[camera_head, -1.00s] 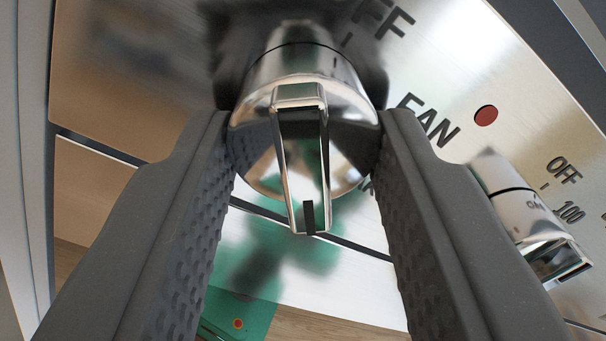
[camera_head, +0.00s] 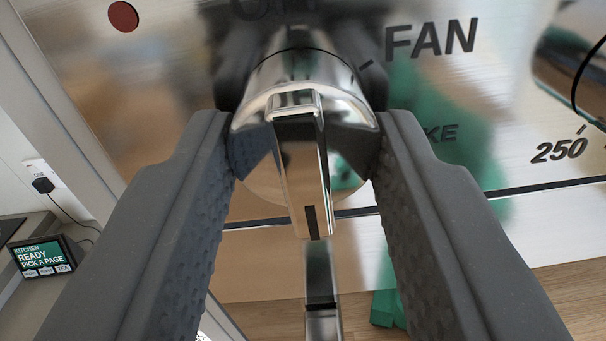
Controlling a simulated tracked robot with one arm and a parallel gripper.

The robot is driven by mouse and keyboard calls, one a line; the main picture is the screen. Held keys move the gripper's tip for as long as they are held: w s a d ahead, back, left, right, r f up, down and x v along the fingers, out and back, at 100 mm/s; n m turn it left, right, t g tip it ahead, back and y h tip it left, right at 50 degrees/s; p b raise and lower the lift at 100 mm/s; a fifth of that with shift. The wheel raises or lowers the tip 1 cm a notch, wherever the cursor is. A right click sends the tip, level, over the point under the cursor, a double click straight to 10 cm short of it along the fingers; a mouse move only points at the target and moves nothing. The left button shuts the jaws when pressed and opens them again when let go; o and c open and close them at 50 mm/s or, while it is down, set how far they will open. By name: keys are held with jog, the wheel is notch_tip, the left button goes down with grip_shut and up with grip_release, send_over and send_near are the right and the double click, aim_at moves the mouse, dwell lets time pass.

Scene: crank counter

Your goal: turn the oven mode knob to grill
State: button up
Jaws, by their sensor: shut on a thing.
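The oven mode knob (camera_head: 298,165) is a shiny metal knob with a raised bar grip and a dark mark at the bar's lower end. It sits on the brushed metal panel (camera_head: 510,130), at the middle of the view. My gripper (camera_head: 303,110) is shut on it, with one dark finger on each side. No grill label can be read.
Another shiny knob (camera_head: 580,75) is cut off at the right edge, near a 250 mark. A red dot (camera_head: 123,16) is at upper left. A small screen (camera_head: 43,257) stands on a counter at lower left. A metal bar (camera_head: 320,290) shows below the knob.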

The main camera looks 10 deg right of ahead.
jog(key=shift+d+r, duration=0.1)
dwell(0.4)
jog(key=o, duration=1)
jog(key=shift+s, duration=0.15)
jog(key=b+v, duration=0.1)
jog(key=v, duration=1.2)
jog(key=shift+s, duration=0.2)
